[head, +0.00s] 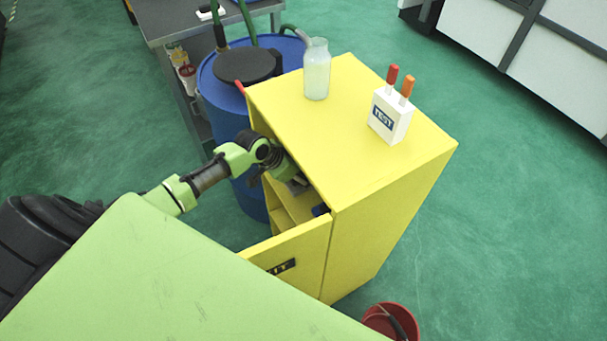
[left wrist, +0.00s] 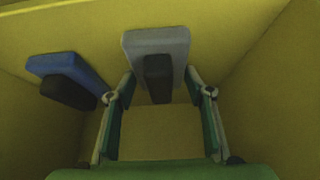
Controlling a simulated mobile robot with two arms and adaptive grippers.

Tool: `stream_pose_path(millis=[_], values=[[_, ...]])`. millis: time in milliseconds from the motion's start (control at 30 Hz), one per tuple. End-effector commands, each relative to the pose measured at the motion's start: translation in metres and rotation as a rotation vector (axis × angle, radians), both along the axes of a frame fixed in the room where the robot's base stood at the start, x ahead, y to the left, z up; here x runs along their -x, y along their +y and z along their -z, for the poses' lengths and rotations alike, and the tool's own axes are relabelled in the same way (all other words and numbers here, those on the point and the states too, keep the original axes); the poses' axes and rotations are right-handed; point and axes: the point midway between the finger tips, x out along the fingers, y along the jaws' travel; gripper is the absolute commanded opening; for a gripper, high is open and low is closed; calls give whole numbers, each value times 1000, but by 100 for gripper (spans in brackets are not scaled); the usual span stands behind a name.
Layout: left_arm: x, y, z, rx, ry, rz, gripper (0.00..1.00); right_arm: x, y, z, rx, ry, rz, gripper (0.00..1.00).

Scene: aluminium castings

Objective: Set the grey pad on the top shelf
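The grey pad (left wrist: 157,45), with a dark block on it, is inside the yellow cabinet in the left wrist view. My left gripper (left wrist: 160,80) has its two fingers apart, one near each side edge of the pad. The dark block lies between them, clear of both. I see no clear contact with the pad. In the head view my left gripper (head: 296,184) reaches through the open front of the cabinet (head: 380,215), and the cabinet top partly hides it. The shelves inside are mostly hidden there. My right gripper is not in view.
A blue pad (left wrist: 70,75) with a dark block lies left of the grey one. The open cabinet door (head: 305,255) stands close to my arm. A bottle (head: 317,70) and a white TEST box (head: 391,115) stand on the cabinet. A blue drum (head: 225,115) is beside it.

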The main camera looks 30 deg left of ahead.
Motion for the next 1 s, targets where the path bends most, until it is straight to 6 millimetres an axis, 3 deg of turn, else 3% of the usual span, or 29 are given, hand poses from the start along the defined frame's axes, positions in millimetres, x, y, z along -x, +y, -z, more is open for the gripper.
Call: stream_pose_path(millis=[367,533,1000], values=[[0,0,-1,0,0,0,63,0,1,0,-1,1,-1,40],[5,4,-10,-2,0,1,63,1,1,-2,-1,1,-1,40],[48,28,-86,-3,0,2,63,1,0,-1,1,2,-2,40]])
